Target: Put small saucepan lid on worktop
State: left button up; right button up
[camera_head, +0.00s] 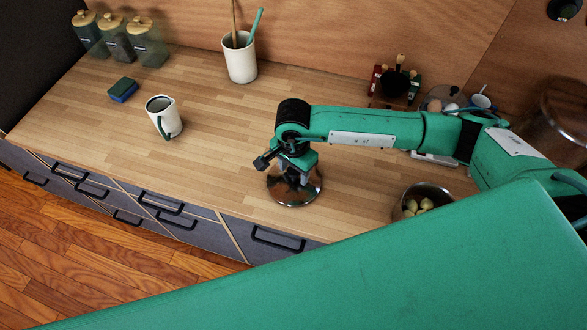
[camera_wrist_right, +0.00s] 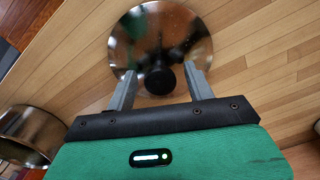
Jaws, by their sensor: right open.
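The small saucepan lid (camera_head: 294,191) is a shiny round metal disc. It lies on the wooden worktop (camera_head: 225,140) near the front edge. In the right wrist view the lid (camera_wrist_right: 175,30) has a black knob (camera_wrist_right: 159,80) at its middle. My right gripper (camera_head: 292,177) is over the lid. In the wrist view its two grey fingers (camera_wrist_right: 160,75) are open, one on each side of the knob, with gaps between. The gripper hides part of the lid in the head view. My left gripper is not in view.
A metal pan (camera_head: 424,193) with yellowish pieces in it stands right of the lid. A white mug (camera_head: 163,117), a sponge (camera_head: 123,89), a utensil pot (camera_head: 240,62) and jars (camera_head: 117,38) stand farther back. The worktop's middle is clear.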

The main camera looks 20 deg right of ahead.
aim_at(293, 170)
notch_tip(293, 170, up, 10)
jog(key=b, duration=0.3)
jog(key=shift+w, duration=0.1)
jog(key=shift+r, duration=0.75)
jog(key=shift+r, duration=0.1)
